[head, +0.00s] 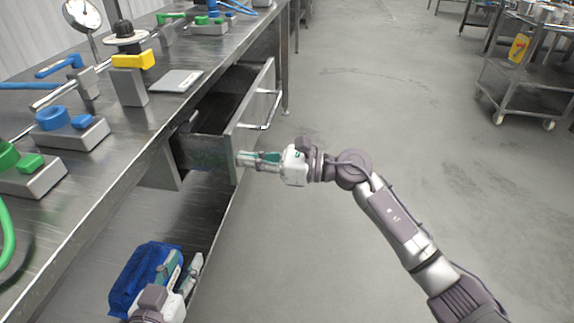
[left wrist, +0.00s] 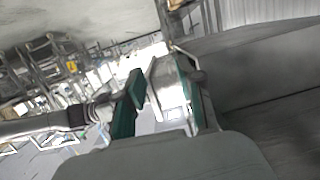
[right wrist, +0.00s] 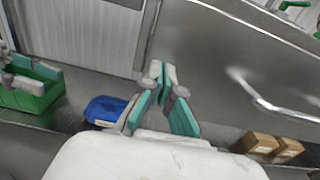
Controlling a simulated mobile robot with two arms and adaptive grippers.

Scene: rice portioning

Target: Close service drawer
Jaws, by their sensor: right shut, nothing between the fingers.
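The service drawer (head: 250,112) is pulled out from under the steel counter, and its dark inside shows. Its front panel has a bar handle (head: 267,112), which also shows in the right wrist view (right wrist: 270,98). My right gripper (head: 243,159) is shut and empty. Its fingertips are at the near end of the drawer front, and I cannot tell whether they touch it. In the right wrist view the shut fingertips (right wrist: 160,75) lie before the grey panel. My left gripper (head: 184,262) is low at the counter's side, beside a blue bag (head: 146,274), with its fingers apart.
The steel counter (head: 150,118) carries a scale plate, a yellow-topped block and green and blue fittings. A cart (head: 520,85) stands far right. The floor (head: 375,110) between is clear.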

